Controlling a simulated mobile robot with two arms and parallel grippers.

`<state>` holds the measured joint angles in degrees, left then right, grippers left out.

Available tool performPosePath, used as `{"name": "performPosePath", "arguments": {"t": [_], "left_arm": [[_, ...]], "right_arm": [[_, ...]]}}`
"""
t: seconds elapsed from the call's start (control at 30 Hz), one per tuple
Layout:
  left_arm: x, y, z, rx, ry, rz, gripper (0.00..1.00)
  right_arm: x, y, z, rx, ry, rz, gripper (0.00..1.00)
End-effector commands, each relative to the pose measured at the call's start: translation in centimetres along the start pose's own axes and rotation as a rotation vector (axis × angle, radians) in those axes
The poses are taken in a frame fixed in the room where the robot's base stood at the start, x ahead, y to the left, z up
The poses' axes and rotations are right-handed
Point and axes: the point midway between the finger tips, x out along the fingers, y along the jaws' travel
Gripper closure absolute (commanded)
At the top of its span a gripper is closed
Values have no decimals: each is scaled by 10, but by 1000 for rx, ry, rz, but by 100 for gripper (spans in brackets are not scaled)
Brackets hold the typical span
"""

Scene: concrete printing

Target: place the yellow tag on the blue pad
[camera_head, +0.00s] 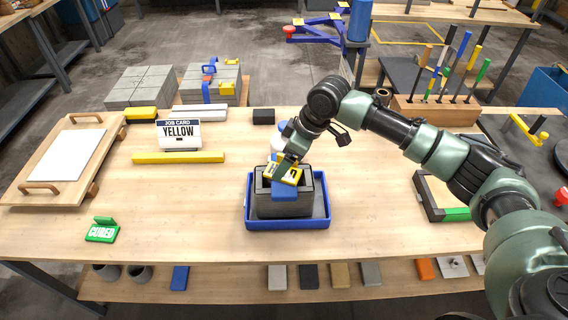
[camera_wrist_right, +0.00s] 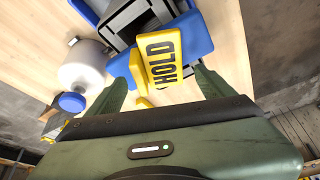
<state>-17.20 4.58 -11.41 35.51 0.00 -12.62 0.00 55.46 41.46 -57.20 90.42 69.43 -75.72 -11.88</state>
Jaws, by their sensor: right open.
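The yellow tag (camera_head: 286,174), marked HOLD, sits at the blue pad (camera_head: 284,194) on the front of a dark grey box-like mould (camera_head: 300,208). In the right wrist view the tag (camera_wrist_right: 161,56) stands in front of the blue pad (camera_wrist_right: 192,37) and overlaps it. It appears to rest on the pad, but the exact contact is hidden. My right gripper (camera_head: 288,160) is directly over the tag. In the wrist view its fingers (camera_wrist_right: 160,86) are spread on either side of the tag, with gaps. My left gripper is not in view.
The mould stands in a blue tray (camera_head: 288,224). A white bottle (camera_wrist_right: 84,66) with a blue cap is close beside it. A job card reading YELLOW (camera_head: 179,134), a yellow bar (camera_head: 178,158) and a green CURED tag (camera_head: 102,231) lie left.

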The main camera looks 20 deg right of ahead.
Motion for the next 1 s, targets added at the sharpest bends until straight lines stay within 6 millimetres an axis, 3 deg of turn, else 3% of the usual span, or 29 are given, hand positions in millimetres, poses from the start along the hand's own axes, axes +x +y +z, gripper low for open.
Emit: {"name": "performPosePath", "arguments": {"t": [0.2,0.43,0.6,1.0], "left_arm": [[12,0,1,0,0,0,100],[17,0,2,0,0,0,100],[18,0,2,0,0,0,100],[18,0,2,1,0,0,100]], "right_arm": [[-48,1,0,-1,2,5,18],[-86,1,0,-1,1,3,18],[-98,0,0,-1,0,2,18],[-99,0,0,-1,0,1,18]]}}
